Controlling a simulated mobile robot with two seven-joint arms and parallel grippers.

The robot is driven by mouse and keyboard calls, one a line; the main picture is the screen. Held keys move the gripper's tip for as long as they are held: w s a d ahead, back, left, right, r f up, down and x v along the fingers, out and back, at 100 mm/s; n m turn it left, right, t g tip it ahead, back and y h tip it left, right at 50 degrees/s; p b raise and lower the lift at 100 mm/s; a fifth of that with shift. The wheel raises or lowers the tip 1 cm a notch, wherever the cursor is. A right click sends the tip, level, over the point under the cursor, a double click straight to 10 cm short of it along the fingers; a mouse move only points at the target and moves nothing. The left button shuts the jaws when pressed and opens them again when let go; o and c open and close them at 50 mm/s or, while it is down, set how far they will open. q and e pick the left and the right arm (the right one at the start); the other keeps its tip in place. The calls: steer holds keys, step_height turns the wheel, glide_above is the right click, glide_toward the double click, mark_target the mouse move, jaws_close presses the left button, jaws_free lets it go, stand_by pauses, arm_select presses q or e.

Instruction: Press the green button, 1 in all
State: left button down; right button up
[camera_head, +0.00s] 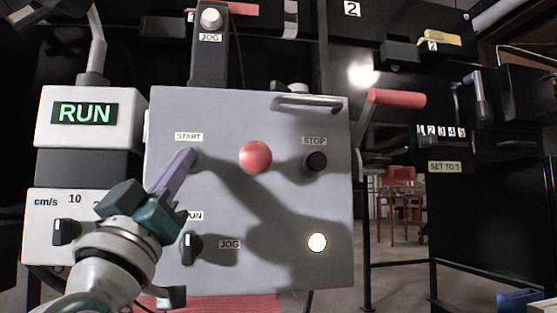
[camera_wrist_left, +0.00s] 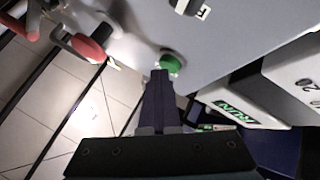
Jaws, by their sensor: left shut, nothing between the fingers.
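The green button (camera_wrist_left: 171,64) sits on the grey panel (camera_head: 260,272) below the START label (camera_head: 188,136). In the head view a bit of its green edge (camera_head: 196,160) shows beside my fingertips. My left gripper (camera_head: 191,154) is shut and empty, its long fingers reaching up to the button. In the left wrist view the shut fingertips (camera_wrist_left: 160,74) overlap the button's near edge. I cannot tell whether they touch it. My right gripper is not in view.
A red mushroom button (camera_head: 255,157) and a black STOP button (camera_head: 316,161) are right of the green button. The RUN/JOG knob (camera_head: 191,247) is below it. A RUN display (camera_head: 84,113) stands left of the panel. A red-handled lever (camera_head: 397,98) is at the panel's right edge.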

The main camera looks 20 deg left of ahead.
arm_select(q)
steer(key=shift+d, duration=0.1)
steer(key=shift+s+d+p, duration=0.4)
steer(key=shift+s+p, duration=0.15)
steer(key=shift+s, duration=0.2)
steer(key=shift+s+d+p, duration=0.35)
steer(key=shift+s+d, duration=0.1)
steer(key=shift+s, duration=0.25)
steer(key=shift+s+d+p, duration=0.3)
steer(key=shift+s+d, duration=0.1)
steer(key=shift+s, duration=0.3)
steer(key=shift+s+d+p, duration=0.35)
steer(key=shift+s+d, duration=0.1)
steer(key=shift+s, duration=0.25)
